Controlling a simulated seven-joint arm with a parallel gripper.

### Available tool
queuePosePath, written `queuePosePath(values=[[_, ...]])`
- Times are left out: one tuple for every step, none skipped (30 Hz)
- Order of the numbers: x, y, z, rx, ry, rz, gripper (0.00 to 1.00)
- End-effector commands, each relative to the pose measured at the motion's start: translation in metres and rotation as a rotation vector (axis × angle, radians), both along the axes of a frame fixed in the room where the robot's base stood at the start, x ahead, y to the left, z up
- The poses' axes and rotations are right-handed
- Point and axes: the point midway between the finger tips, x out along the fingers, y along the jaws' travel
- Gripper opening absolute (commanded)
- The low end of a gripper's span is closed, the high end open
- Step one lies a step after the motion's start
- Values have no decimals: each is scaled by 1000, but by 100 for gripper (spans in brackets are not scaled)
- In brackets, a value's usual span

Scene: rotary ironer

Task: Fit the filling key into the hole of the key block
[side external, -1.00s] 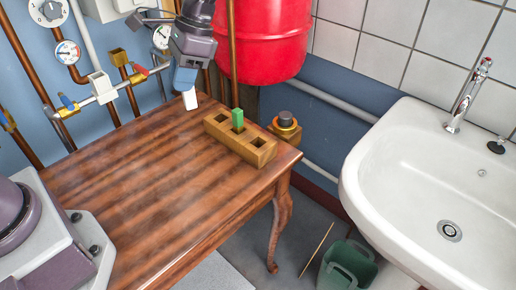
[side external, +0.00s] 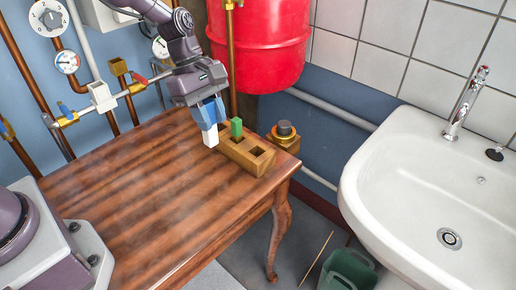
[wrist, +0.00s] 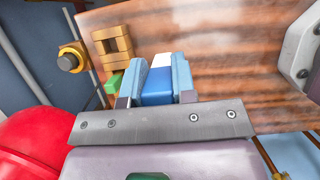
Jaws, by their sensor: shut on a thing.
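My gripper (side external: 207,112) is shut on a blue piece with a white end, which looks like the filling key (side external: 210,137). In the wrist view, the key (wrist: 158,85) sits between the two light-blue fingers, its white end pointing away. In the side view the white end points down and overlaps the left end of the wooden key block (side external: 245,164); I cannot tell whether they touch. The block also shows in the wrist view (wrist: 113,45), with empty square openings. A green piece (side external: 236,128) stands up at the block; its seat is partly hidden.
The block stands near the far right edge of the wooden table (side external: 150,200). A brass fitting with a dark knob (side external: 284,134) is just behind it. A red tank (side external: 262,45) and copper pipes are close behind. The table's middle is clear.

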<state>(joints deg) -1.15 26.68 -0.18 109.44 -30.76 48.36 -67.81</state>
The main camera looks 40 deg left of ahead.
Motion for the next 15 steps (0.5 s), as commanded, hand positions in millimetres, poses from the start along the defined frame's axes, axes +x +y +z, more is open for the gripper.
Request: queuePosePath(values=[[13,-2,-7,0,2,-3,0],[20,-3,-10,0,3,-3,0],[30,-5,-15,0,4,-4,0],[37,-6,-18,0,3,-5,0],[44,-7,-22,0,3,-6,0],[54,-9,-26,1,2,-6,0],[60,-10,-29,1,2,-6,0],[67,-11,-32,0,3,-7,0],[74,-12,-38,0,5,-7,0],[79,-13,-45,0,6,-7,0],[83,-13,-51,0,6,-7,0],[89,-14,-58,0,5,-7,0],[93,-15,-63,0,5,-7,0],[97,-16,-68,0,5,-7,0],[101,-16,-73,0,4,-7,0]])
